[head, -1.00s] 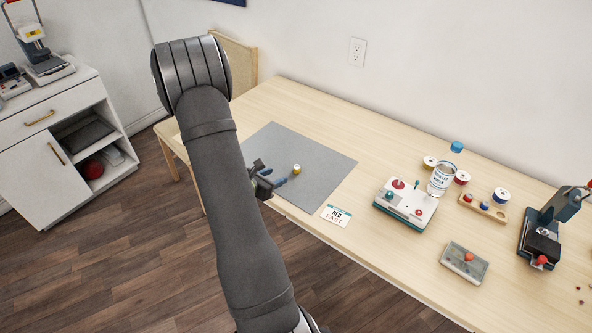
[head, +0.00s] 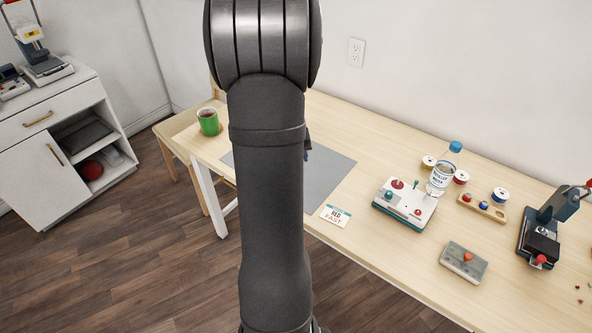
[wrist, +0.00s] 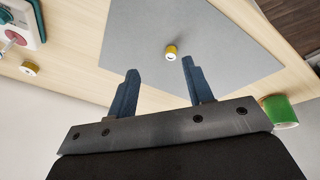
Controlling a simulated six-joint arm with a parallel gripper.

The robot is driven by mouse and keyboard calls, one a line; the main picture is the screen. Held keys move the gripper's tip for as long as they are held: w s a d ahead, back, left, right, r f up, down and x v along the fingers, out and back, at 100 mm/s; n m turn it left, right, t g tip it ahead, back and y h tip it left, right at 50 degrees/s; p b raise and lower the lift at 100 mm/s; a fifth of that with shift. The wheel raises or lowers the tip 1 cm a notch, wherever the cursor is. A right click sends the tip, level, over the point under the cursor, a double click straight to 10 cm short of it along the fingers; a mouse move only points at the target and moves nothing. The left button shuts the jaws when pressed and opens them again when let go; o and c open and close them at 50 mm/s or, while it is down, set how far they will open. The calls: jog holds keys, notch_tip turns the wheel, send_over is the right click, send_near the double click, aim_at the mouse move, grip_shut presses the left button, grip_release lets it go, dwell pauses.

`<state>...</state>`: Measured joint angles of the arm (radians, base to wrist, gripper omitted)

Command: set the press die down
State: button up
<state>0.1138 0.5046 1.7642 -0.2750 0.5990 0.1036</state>
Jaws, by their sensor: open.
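The press die appears to be the small yellow cylinder with a pale top (wrist: 171,52) standing on the grey mat (wrist: 215,30) in the wrist view. My gripper (wrist: 160,66) is open, with its two blue fingers apart and nothing between them. The die stands beyond the fingertips, clear of both. In the head view my arm hides the die and most of the gripper; part of the mat (head: 328,175) shows to the right of the arm.
A green mug (head: 208,122) stands at the table's left end. Right of the mat are a card (head: 335,216), a white control box (head: 405,205), a water bottle (head: 443,178), a grey box with a red knob (head: 464,262) and a hand press (head: 545,235). The table's front is mostly clear.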

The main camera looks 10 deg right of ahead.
jog(key=w+f+m, duration=0.1)
jog(key=w+f, duration=0.1)
jog(key=w+d+f+m, duration=0.1)
jog(key=w+f, duration=0.1)
jog(key=f, duration=0.1)
jog(key=w+f+t+y, duration=0.1)
jog(key=w+f, duration=0.1)
jog(key=f, duration=0.1)
jog(key=shift+w+d+f+m, duration=0.1)
jog(key=shift+w+d+m, duration=0.15)
jog(key=shift+m, duration=0.15)
jog(key=shift+w+x, duration=0.2)
jog(key=shift+x, duration=1.1)
jog(key=shift+w+x, duration=0.15)
jog(key=shift+x, duration=1.15)
jog(key=shift+a, duration=0.15)
grip_shut()
jog(key=shift+r, duration=0.2)
